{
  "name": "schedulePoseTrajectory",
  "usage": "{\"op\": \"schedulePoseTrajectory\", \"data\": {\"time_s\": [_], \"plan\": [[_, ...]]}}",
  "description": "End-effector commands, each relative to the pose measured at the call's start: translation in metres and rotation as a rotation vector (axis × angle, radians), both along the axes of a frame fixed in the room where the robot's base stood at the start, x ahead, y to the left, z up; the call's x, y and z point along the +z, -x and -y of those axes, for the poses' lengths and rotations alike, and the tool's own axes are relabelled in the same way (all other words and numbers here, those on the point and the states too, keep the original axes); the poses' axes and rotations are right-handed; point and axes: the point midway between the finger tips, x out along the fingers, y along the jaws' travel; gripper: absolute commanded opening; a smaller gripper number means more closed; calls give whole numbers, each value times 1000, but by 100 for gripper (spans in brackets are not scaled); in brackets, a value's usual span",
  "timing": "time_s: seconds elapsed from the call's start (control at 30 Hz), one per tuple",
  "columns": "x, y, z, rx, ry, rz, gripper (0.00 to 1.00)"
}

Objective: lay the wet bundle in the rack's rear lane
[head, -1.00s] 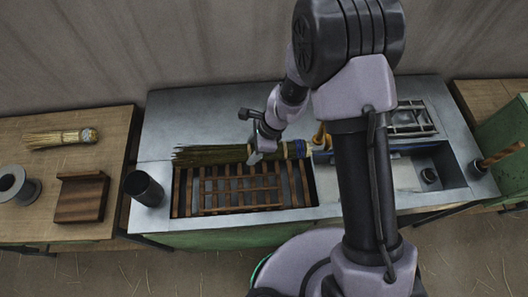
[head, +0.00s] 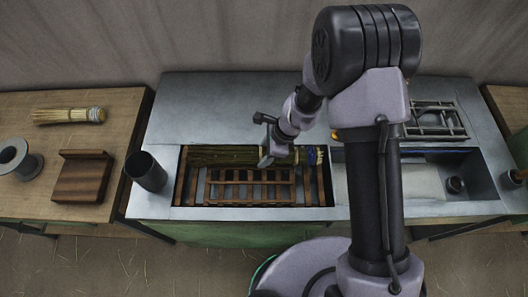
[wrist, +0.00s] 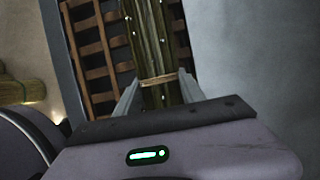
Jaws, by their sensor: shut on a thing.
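The fingertips are partly hidden.
A dark cup (head: 146,171) stands left of the rack. The left table holds a pale dry bundle (head: 66,115), a spool (head: 14,160) and a wooden block (head: 82,178). A basin (head: 468,178) and wire frame (head: 436,118) are at right. The metal top behind the rack is clear.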

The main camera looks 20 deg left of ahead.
Motion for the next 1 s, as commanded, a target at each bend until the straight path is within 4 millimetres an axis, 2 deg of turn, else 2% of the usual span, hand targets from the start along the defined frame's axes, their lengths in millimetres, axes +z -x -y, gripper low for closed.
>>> {"op": "schedulePoseTrajectory", "data": {"time_s": [0.33,0.37,0.47,0.5,0.83,0.93,1.0], "plan": [[2,0,0,0,0,0,4],[2,0,0,0,0,0,48],[2,0,0,0,0,0,68],[2,0,0,0,0,0,72],[6,-1,1,0,0,1,72],[21,-3,6,-1,-2,1,72],[40,-5,12,-2,-2,2,72]]}}
